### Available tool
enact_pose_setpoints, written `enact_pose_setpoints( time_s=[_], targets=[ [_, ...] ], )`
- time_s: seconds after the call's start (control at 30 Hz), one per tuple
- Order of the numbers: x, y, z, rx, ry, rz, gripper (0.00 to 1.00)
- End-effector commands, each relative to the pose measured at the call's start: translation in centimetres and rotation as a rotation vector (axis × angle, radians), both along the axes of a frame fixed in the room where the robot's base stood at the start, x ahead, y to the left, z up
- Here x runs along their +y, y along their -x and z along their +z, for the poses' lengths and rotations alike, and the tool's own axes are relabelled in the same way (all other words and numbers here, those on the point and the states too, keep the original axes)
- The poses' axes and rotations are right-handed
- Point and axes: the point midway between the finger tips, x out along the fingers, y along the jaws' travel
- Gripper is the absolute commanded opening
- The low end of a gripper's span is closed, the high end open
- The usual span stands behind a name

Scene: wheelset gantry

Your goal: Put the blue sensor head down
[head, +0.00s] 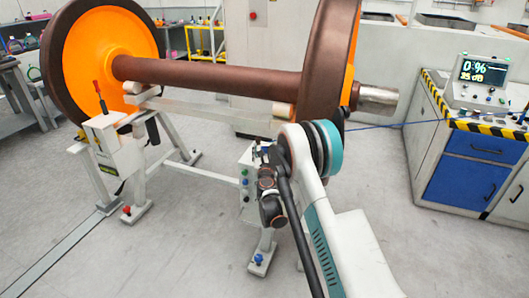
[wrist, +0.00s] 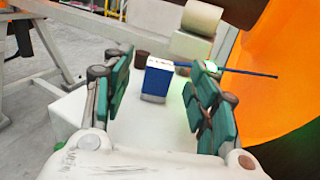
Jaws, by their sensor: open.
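In the wrist view the blue sensor head (wrist: 156,80), a small block with a white top and a blue face, stands upright on a white surface (wrist: 110,128). My gripper (wrist: 160,64) is open, with green-padded fingers apart on either side of it. A blue cable (wrist: 240,73) runs to the right behind the right finger. In the head view my arm hides the gripper and the sensor head.
A wheelset with a brown axle (head: 205,76) and orange wheels (head: 100,50) rests on a white gantry (head: 116,150). Cream rollers (wrist: 200,17) are just beyond the sensor head. A small dark cup-like part (wrist: 142,57) stands beside it. A console (head: 482,80) sits on a cabinet at right.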

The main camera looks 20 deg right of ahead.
Motion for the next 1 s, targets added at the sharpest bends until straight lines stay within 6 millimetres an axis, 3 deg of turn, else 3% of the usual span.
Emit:
enact_pose_setpoints(
  time_s=[0.17,0.5,0.8,1.0],
  targets=[
    [-0.3,-1.0,-0.2,0.000,0.001,-0.001,0.53],
    [-1.4,-5.2,-0.6,0.000,0.001,-0.001,0.53],
    [-1.4,-5.5,-0.3,0.000,0.001,0.000,0.53],
    [-1.4,-5.5,-0.3,0.000,0.001,0.000,0.08]
  ],
)
